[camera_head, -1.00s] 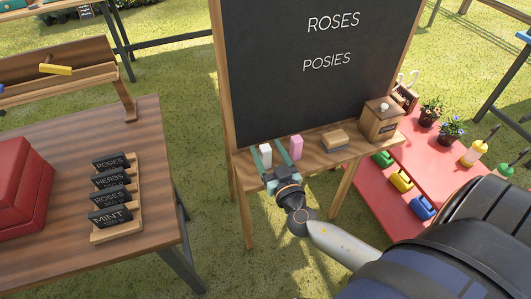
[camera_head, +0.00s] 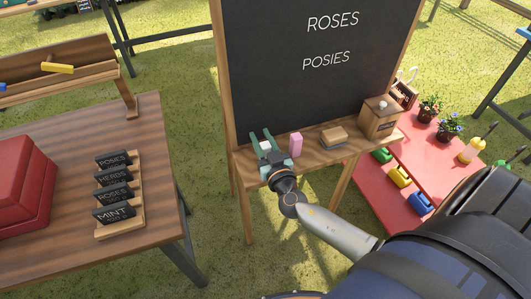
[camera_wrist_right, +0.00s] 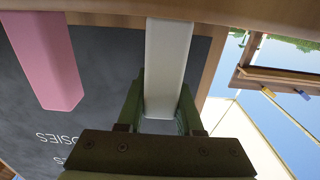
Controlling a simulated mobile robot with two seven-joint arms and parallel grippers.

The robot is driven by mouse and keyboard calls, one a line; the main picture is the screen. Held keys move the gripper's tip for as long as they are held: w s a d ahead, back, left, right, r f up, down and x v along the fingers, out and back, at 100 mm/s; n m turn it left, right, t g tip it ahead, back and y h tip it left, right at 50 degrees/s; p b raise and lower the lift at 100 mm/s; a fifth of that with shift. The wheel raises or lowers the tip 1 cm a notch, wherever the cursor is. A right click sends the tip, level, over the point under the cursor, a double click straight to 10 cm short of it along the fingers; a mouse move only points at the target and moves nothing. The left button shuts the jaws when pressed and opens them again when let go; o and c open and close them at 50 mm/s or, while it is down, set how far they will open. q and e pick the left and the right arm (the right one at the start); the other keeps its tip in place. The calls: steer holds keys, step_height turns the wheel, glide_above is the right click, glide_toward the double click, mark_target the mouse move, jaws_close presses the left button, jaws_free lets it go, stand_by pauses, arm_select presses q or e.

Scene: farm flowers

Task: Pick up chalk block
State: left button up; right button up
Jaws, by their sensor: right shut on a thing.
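A white chalk block (camera_head: 265,147) stands on the wooden ledge of the blackboard easel. My right gripper (camera_head: 262,140) has its green fingers on both sides of it and is shut on it. In the right wrist view the white block (camera_wrist_right: 168,60) runs from the ledge down between the fingers (camera_wrist_right: 163,100). A pink chalk block (camera_head: 295,145) stands just right of the gripper, apart from it; it also shows in the wrist view (camera_wrist_right: 48,60). My left gripper is not in view.
On the ledge (camera_head: 313,160), further right, lie a wooden-backed eraser (camera_head: 333,138) and a wooden box (camera_head: 379,119). The blackboard (camera_head: 310,60) rises close behind. A table with black name signs (camera_head: 115,195) stands at left. A red stand (camera_head: 440,170) with flower pots is at right.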

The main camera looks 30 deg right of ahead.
jaws_close()
steer(key=shift+r, duration=0.15)
steer(key=shift+r+p, duration=0.35)
steer(key=shift+r, duration=0.25)
steer(key=s+d+r, duration=0.1)
steer(key=s+r, duration=1)
steer(key=s, duration=0.3)
steer(key=shift+d+r, duration=0.3)
